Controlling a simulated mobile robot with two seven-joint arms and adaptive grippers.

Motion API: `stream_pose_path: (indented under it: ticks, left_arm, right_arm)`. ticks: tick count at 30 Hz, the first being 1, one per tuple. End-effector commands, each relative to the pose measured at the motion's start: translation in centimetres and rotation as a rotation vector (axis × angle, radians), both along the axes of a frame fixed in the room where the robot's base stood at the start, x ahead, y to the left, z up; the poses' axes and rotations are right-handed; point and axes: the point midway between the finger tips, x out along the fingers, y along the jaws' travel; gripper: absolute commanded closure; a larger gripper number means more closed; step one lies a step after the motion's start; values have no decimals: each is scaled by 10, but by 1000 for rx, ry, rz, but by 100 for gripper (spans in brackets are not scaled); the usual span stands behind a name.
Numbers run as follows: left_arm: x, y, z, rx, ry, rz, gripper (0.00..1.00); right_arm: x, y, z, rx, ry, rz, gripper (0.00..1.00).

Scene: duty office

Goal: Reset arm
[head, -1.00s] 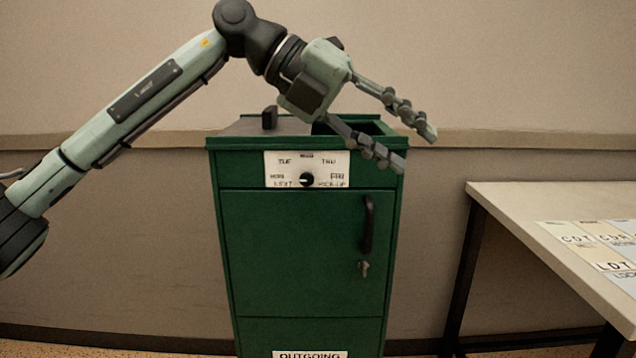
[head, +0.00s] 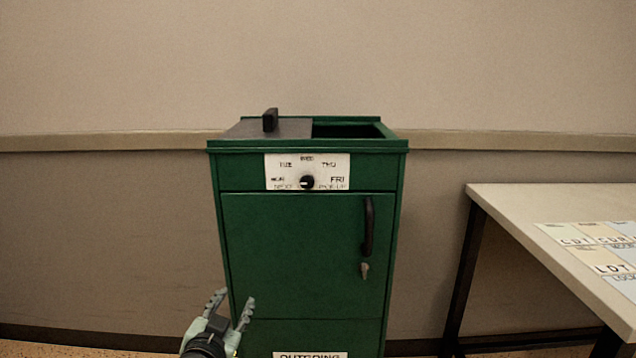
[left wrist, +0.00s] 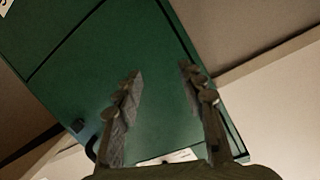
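My left gripper (head: 230,308) is low at the bottom of the head view, in front of the lower left part of a green cabinet. Its two fingers are spread, with nothing between them. In the left wrist view both fingers (left wrist: 162,90) stand apart, with the green cabinet surface (left wrist: 85,70) behind them. My right gripper is in neither view.
The green cabinet (head: 290,255) has a part-open top, a black top handle (head: 270,120), a dial (head: 307,182) on a day label, a door handle (head: 368,226) and a key (head: 364,270). A table (head: 530,205) with lettered cards (head: 612,263) stands right.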

Motion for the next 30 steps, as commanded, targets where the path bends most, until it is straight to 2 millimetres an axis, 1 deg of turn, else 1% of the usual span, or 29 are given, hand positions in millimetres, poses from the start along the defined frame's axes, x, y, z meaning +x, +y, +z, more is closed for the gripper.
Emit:
stream_pose_path:
  ticks: [1,2,3,5,6,8,9,11,12,15,18,20,21,24,30]
  left_arm:
    - [-20,13,-35,-10,100,39,60]
    - [-31,21,-54,-13,154,61,60]
    - [-48,31,-78,-17,230,88,60]
    - [-76,44,-112,-22,342,125,60]
    - [-97,52,-134,-28,417,149,60]
    - [-130,62,-165,-31,530,180,60]
    - [-153,69,-183,-35,604,200,60]
    - [-189,78,-207,-36,711,224,60]
    - [-212,82,-221,-39,779,238,60]
    - [-263,91,-245,-43,922,263,60]
    - [-299,96,-259,-45,1021,278,60]
    - [-314,97,-264,-48,1059,282,60]
    - [-320,98,-266,-49,1074,284,60]
    - [-327,99,-268,-48,1094,287,60]
    - [-326,99,-268,-48,1093,287,60]
  right_arm:
    - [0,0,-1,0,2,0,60]
    - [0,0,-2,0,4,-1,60]
    - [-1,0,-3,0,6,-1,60]
    - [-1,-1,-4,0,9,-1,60]
    - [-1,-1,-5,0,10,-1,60]
    - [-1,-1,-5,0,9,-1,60]
    - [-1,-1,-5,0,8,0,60]
    - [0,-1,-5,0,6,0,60]
    - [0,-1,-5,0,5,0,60]
    - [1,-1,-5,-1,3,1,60]
    - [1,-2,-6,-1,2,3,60]
    - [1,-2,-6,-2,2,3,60]
    - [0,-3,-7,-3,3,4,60]
    - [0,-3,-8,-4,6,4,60]
    - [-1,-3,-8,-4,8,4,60]
